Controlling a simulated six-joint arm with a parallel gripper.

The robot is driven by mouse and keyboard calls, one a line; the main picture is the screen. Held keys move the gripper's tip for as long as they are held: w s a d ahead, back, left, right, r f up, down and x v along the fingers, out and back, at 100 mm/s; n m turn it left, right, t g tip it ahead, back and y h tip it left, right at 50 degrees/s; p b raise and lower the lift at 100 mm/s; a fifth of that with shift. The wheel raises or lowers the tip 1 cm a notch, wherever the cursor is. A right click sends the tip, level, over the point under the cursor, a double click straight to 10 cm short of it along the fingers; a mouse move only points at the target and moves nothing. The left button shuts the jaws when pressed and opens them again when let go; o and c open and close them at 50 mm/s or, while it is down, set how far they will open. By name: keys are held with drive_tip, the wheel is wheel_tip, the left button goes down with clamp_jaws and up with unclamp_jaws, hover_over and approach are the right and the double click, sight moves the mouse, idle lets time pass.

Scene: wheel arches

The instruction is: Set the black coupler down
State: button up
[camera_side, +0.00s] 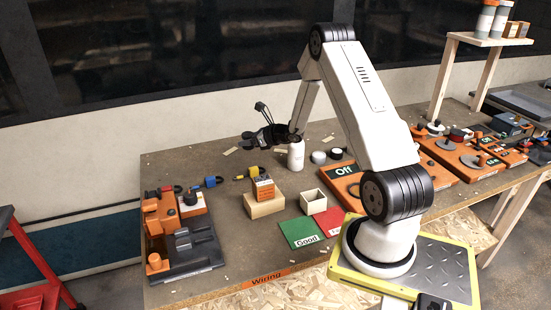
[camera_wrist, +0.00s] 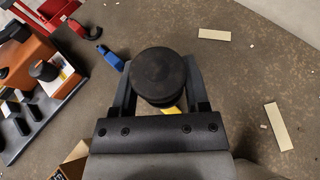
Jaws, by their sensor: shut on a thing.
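The black coupler (camera_wrist: 160,75) is a round, dark disc with a flat top, seen from above in the wrist view. My gripper (camera_wrist: 160,88) is shut on it, with one finger on each side. In the side view my gripper (camera_side: 262,136) is over the brown workbench (camera_side: 220,160), towards its back edge. The coupler there is small and dark against the dark jaws, so I cannot make out its outline. It appears held above the bench; the exact gap beneath it is hidden.
A blue connector (camera_side: 212,181) and a yellow one (camera_side: 243,174) lie below on the bench. An orange fixture (camera_side: 160,225) stands at left, a wooden block (camera_side: 264,205) at centre, a white cylinder (camera_side: 296,155) behind. Pale strips (camera_wrist: 278,127) lie on otherwise clear bench.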

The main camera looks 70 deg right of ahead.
drive_tip(key=w+d+f, duration=0.3)
drive_tip(key=w, duration=0.2)
hover_over(235, 161)
drive_tip(key=f, duration=0.5)
drive_tip(key=shift+s+a+f, duration=0.1)
drive_tip(key=shift+s+a, duration=0.05)
drive_tip(key=shift+a, duration=0.05)
drive_tip(key=shift+f, duration=0.2)
drive_tip(key=shift+w+d+f, duration=0.1)
drive_tip(key=shift+w+f, duration=0.05)
drive_tip(key=shift+w, duration=0.05)
drive_tip(key=shift+f, duration=1.45)
drive_tip(key=shift+f, duration=0.1)
drive_tip(key=o, duration=1.2)
drive_tip(key=shift+o, duration=0.2)
